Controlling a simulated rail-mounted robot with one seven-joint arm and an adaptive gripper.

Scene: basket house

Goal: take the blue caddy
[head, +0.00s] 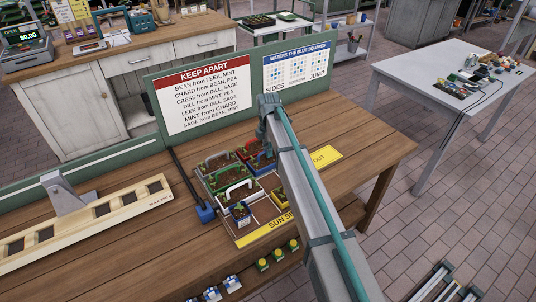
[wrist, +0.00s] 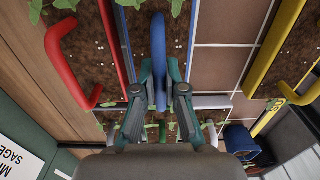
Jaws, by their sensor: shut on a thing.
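The blue caddy (head: 262,163) is a planter box of dark soil with a blue handle, on the wooden table among other caddies. In the head view my arm partly covers it. In the wrist view its blue handle (wrist: 158,50) runs up between the two fingers of my gripper (wrist: 159,92), which is shut on it. The fingers lie on either side of the handle. I cannot tell whether the caddy is lifted. In the head view the fingertips are hard to make out.
A red-handled caddy (wrist: 70,65) lies close on the left in the wrist view, and a yellow-handled one (wrist: 275,50) on the right across bare tiles (wrist: 222,50). A white-handled caddy (head: 240,188) stands in front in the head view. A sign board (head: 205,95) rises behind.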

